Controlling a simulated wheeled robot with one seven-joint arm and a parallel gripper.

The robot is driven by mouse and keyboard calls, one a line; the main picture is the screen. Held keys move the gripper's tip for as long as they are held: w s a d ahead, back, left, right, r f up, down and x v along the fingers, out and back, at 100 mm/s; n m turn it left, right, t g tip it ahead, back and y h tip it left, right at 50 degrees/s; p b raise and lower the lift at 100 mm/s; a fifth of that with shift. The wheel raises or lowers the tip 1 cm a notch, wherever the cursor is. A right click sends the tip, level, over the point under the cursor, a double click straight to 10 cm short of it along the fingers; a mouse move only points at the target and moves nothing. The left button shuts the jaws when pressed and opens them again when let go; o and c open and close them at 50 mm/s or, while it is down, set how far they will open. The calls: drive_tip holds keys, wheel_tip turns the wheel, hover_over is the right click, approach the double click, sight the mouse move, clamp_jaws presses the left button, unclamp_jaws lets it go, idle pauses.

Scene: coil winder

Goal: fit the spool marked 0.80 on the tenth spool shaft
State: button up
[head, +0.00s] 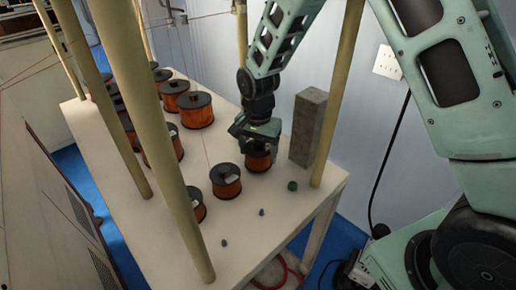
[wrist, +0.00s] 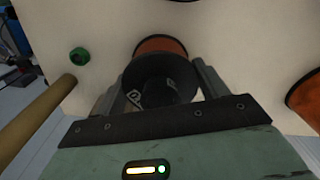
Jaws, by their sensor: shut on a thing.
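My gripper (head: 257,140) is shut on a copper-wound spool (head: 258,160) with black flanges, near the table's right side. In the wrist view the two fingers of my gripper (wrist: 160,90) lie on either side of this spool (wrist: 160,46). Its label is partly hidden and I cannot read 0.80 on it. I cannot tell whether it touches the table. Two bare grey pegs, likely spool shafts, stand near the front: one on the right (head: 262,211) and one on the left (head: 224,242). No shaft numbers are legible.
Several other spools (head: 196,109) stand on the white table (head: 270,235); one spool (head: 226,181) is close to the left of my gripper. A grey block (head: 307,127), a green ring-like part (head: 292,185) and tan posts (head: 338,90) are near. The front right corner is clear.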

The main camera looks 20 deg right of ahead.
drive_tip(key=shift+f+b, duration=0.4)
drive_tip(key=shift+f, duration=0.35)
drive_tip(key=o, duration=1.5)
wheel_tip(320, 180, up, 12)
drive_tip(key=shift+f, duration=0.1)
